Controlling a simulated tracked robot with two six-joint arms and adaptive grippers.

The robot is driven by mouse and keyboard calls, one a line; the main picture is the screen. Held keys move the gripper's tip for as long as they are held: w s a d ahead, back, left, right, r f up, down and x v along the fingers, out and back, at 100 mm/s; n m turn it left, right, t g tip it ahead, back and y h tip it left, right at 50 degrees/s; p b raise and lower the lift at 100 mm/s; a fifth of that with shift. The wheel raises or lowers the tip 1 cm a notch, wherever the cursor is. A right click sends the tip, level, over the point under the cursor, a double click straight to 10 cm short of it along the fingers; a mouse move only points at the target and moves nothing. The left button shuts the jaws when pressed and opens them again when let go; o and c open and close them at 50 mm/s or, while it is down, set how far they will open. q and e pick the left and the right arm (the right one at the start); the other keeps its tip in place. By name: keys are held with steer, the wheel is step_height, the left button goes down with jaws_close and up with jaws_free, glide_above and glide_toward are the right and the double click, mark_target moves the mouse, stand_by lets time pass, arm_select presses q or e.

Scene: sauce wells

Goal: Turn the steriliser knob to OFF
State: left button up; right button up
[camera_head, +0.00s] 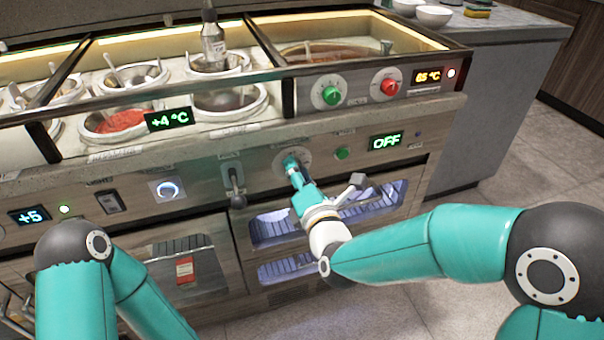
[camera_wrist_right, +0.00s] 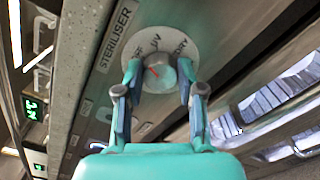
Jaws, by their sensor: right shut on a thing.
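The dial lettering shows UV and DRY, and the pointer aims up and left, toward the partly covered mark on that side. A STERILISER label (camera_wrist_right: 118,38) is beside it. My right gripper (camera_head: 293,165) is at the dial in the head view and hides much of the knob. In the right wrist view its two fingers are shut on the knob, one on each side. The green display (camera_head: 386,142) reads OFF. My left gripper is out of view.
A lever (camera_head: 235,182) stands left of the dial, and a small green button (camera_head: 341,154) is right of it. Green (camera_head: 331,95) and red (camera_head: 389,87) knobs are above. Sauce wells line the counter top.

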steer(key=shift+a+f+n+p, duration=0.15)
steer(key=shift+n+p, duration=0.45)
steer(key=shift+n, duration=1.9)
steer(key=shift+f, duration=0.1)
steer(key=o, duration=1.1)
steer(key=shift+o, duration=0.2)
steer(key=v, duration=0.7)
steer(key=shift+s+d, duration=0.2)
